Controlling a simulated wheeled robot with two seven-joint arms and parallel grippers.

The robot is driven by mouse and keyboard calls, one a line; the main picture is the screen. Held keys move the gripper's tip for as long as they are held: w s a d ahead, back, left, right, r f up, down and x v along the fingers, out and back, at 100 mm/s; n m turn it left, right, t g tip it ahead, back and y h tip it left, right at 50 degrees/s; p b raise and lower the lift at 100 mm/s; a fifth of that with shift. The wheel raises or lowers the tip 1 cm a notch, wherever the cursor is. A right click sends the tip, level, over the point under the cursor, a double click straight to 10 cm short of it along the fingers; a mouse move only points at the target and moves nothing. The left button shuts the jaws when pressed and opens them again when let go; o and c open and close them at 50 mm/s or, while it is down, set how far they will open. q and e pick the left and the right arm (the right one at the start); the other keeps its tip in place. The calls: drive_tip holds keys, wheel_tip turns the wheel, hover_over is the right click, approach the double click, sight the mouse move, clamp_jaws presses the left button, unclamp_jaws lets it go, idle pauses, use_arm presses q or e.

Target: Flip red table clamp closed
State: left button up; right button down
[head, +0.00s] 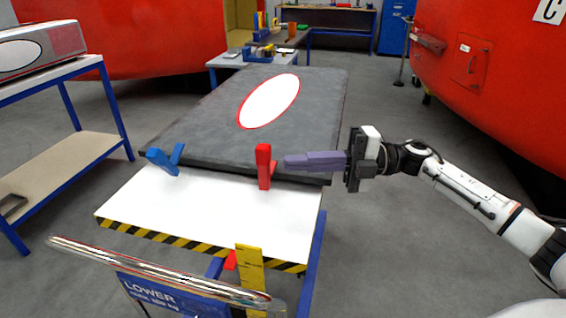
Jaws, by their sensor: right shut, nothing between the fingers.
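The red table clamp (264,166) stands upright at the near edge of the dark grey panel, on the white table (210,212). Its red handle points up. My right gripper (287,162) comes in from the right with its purple-grey fingers shut and empty. In the picture its fingertips are just right of the clamp, with a small gap; I cannot tell the exact depth between them. A blue clamp (162,161) sits further left on the same panel edge, with its arm leaning. My left gripper is not in view.
The grey panel (215,133) with a white oval covers the table's far part. The table's front edge has yellow-black stripes. A yellow post and a blue sign (165,297) stand in front. A shelf cart is at left. Large red nosecones flank the scene.

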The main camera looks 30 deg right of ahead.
drive_tip(key=v, duration=0.4)
drive_tip(key=shift+s+d+r+b, duration=0.1)
drive_tip(key=shift+s+d+b, duration=0.1)
drive_tip(key=shift+d+b, duration=0.15)
